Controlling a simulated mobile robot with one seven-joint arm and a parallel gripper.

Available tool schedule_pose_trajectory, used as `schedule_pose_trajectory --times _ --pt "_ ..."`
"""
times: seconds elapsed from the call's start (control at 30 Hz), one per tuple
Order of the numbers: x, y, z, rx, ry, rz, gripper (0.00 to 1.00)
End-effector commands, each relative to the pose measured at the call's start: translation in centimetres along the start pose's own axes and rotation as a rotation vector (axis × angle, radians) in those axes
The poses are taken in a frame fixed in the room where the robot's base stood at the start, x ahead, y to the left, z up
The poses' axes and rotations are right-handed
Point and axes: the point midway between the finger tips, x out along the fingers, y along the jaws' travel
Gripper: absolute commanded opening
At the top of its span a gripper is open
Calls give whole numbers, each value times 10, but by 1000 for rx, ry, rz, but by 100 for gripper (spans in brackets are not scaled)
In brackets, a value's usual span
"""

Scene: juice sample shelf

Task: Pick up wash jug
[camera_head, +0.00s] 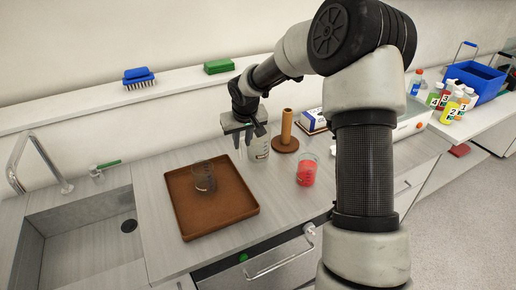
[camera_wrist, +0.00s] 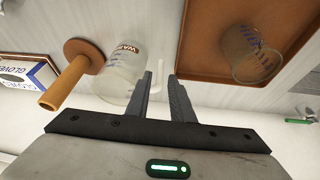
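The wash jug is a clear vessel (camera_head: 259,149) with dark lettering, standing on the counter beside the wooden post. In the wrist view the jug (camera_wrist: 125,66) shows the letters "WA" and lies just left of my fingers. My gripper (camera_head: 243,143) points down at the jug's left side. Its two fingers (camera_wrist: 164,85) are apart, with a narrow gap between them. A thin pale strip shows near the left fingertip; I cannot tell if it is the jug's handle. I see no clear grip on the jug.
A brown tray (camera_head: 236,211) holding a clear beaker (camera_head: 204,182) is left of the jug. A wooden post on a round base (camera_head: 286,130), a red-filled beaker (camera_head: 306,175) and a glove box (camera_head: 313,121) are close by on the right. A sink (camera_head: 75,235) is at left.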

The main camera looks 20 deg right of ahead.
Motion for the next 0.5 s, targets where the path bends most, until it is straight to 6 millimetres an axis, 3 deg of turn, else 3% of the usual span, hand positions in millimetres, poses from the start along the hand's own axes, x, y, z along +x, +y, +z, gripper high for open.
schedule_pose_trajectory --times 0.1,0.5 --pt "24 0 1 1 -2 -1 21" --pt "62 -2 -3 1 -2 -1 21"
